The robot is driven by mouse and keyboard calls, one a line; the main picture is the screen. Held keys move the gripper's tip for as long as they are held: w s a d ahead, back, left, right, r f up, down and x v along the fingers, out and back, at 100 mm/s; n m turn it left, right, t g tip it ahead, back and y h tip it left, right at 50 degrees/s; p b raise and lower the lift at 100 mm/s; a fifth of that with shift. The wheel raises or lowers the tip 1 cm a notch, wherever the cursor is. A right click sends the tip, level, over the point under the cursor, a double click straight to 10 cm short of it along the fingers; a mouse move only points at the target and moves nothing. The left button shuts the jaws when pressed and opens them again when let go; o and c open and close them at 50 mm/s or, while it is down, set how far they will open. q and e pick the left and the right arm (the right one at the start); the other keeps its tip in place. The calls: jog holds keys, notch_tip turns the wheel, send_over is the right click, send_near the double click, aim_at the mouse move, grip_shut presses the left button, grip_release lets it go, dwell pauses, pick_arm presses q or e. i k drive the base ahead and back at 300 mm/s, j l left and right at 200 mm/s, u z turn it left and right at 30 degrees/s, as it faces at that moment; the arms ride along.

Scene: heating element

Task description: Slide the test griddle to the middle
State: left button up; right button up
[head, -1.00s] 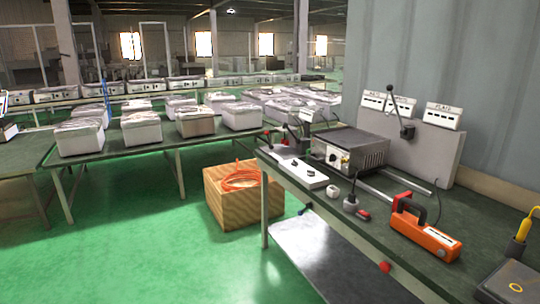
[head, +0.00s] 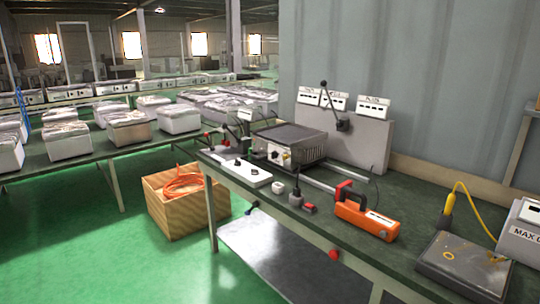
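The test griddle (head: 291,142) is a boxy metal unit with a dark flat top and a knob on its pale front panel. It sits on the dark green workbench (head: 400,205), toward the bench's far left end in the head view. A pale rail (head: 318,184) runs along the bench from near the griddle toward the right. Neither of my grippers is in view.
A grey back panel (head: 360,138) stands behind. A wooden crate (head: 182,205) sits on the green floor.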

aim_at(307, 146)
jog(key=i+j+z, duration=0.3)
jog(key=i+j, duration=0.3)
jog(key=i, duration=0.2)
jog(key=i+j+z, duration=0.25)
jog(key=i+j, duration=0.5)
